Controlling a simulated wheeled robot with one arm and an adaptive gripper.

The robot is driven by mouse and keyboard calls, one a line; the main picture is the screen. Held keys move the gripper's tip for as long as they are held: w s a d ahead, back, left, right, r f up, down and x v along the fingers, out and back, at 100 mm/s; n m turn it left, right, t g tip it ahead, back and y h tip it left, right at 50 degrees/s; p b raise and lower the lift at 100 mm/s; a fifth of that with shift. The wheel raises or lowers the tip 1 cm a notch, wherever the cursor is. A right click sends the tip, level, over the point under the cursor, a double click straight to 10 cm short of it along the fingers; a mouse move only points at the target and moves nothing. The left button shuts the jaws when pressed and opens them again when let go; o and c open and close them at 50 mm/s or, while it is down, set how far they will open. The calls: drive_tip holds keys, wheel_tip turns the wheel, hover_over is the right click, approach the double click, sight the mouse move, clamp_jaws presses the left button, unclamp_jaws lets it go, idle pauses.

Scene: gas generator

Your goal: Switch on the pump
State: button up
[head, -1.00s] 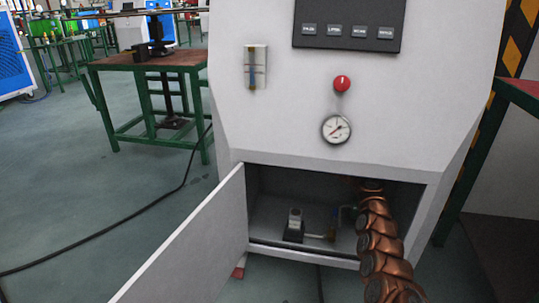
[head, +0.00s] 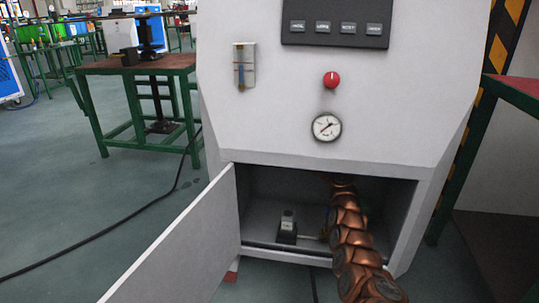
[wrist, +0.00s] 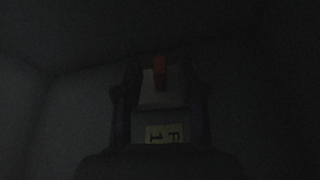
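The grey-white machine (head: 270,110) has an open lower compartment (head: 280,185), its door (head: 185,240) swung out to the left. A small dark box with a grey top (head: 287,228) stands on the compartment floor; I cannot tell whether it is the pump or its switch. My copper-coloured arm reaches into the compartment's right half, and my gripper is hidden in the head view. In the very dark wrist view, my gripper (wrist: 160,85) shows two fingers spread apart.
A red knob (head: 331,80), a round gauge (head: 326,127) and a dark button panel (head: 335,26) are on the machine's front. A green-framed table (head: 135,68) stands to the left. A black cable (head: 110,230) crosses the floor. The compartment's side walls leave limited room.

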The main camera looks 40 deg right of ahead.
clamp_jaws()
idle(0.3)
drive_tip(key=p, duration=0.3)
drive_tip(key=shift+r+m, duration=0.3)
drive_tip(key=shift+r, duration=0.1)
drive_tip(key=p, duration=0.3)
drive_tip(key=shift+d+m+g, duration=0.1)
drive_tip(key=shift+m+g, duration=0.2)
drive_tip(key=shift+f, duration=0.2)
unclamp_jaws()
drive_tip(key=shift+f+b, duration=0.15)
drive_tip(key=shift+b, duration=0.45)
